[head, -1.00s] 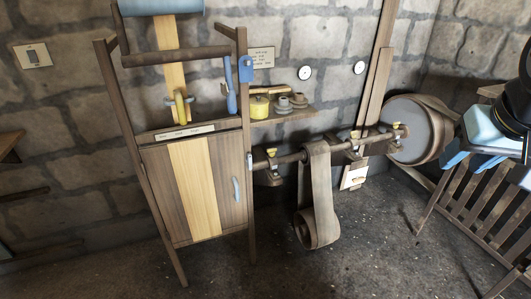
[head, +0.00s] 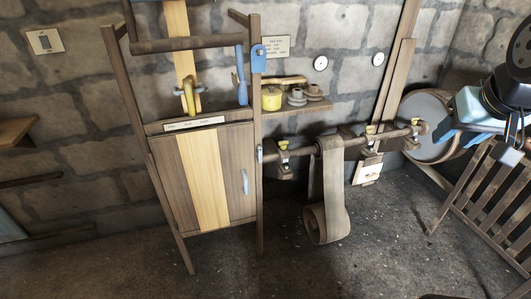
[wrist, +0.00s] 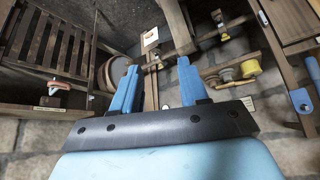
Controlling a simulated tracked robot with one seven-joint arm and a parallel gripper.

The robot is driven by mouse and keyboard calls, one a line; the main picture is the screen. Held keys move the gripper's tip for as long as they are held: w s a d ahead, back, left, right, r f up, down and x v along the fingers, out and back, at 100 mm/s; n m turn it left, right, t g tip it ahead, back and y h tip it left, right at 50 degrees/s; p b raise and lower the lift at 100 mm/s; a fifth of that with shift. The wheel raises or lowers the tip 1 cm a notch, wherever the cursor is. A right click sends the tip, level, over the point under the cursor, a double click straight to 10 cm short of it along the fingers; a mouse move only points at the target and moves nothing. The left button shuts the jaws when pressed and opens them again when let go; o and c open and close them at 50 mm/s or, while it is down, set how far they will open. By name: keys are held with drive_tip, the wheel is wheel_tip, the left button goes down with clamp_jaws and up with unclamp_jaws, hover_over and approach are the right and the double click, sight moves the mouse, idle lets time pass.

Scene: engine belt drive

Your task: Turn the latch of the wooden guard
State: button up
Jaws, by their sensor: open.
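The wooden guard (head: 206,178) is a closed striped panel in a wooden frame, left of centre in the head view. A blue upright handle (head: 245,182) is on its right side. A small pale metal piece (head: 260,153) sits at its right edge; I cannot tell whether this or the handle is the latch. My gripper (head: 474,143) is at the far right of the head view, well away from the guard. In the wrist view my gripper (wrist: 157,85) shows two blue fingers spread apart with nothing between them. Part of the wooden frame shows at the wrist view's upper right.
Right of the guard, a shaft (head: 350,142) carries a hanging belt (head: 331,195) and runs to a large round pulley (head: 432,125). A shelf above holds a yellow pot (head: 271,98) and small grey parts. A slatted wooden rack (head: 490,195) stands at right. The floor in front is clear.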

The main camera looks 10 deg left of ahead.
drive_tip(key=w+a+f+n+t+y, duration=0.2)
drive_tip(key=w+a+f, duration=0.5)
drive_tip(key=w+a, duration=0.4)
drive_tip(key=w+a+f+n+t+y, duration=0.1)
drive_tip(key=w+a+f+t+y, duration=0.15)
drive_tip(key=w+a+f, duration=0.85)
drive_tip(key=n+t+y, duration=0.2)
drive_tip(key=t+y, duration=0.1)
approach(260, 154)
drive_tip(key=d+r, duration=0.5)
drive_tip(key=d, duration=0.1)
drive_tip(key=s+a+f+t+y, duration=0.1)
drive_tip(key=s+a+f+y, duration=0.15)
drive_tip(key=s+f, duration=0.35)
drive_tip(key=shift+n+h, duration=0.4)
drive_tip(key=x, duration=1.4)
drive_tip(key=shift+w+d+f, duration=0.15)
drive_tip(key=shift+w+f, duration=0.05)
drive_tip(key=shift+w, duration=0.4)
drive_tip(key=shift+c, duration=0.2)
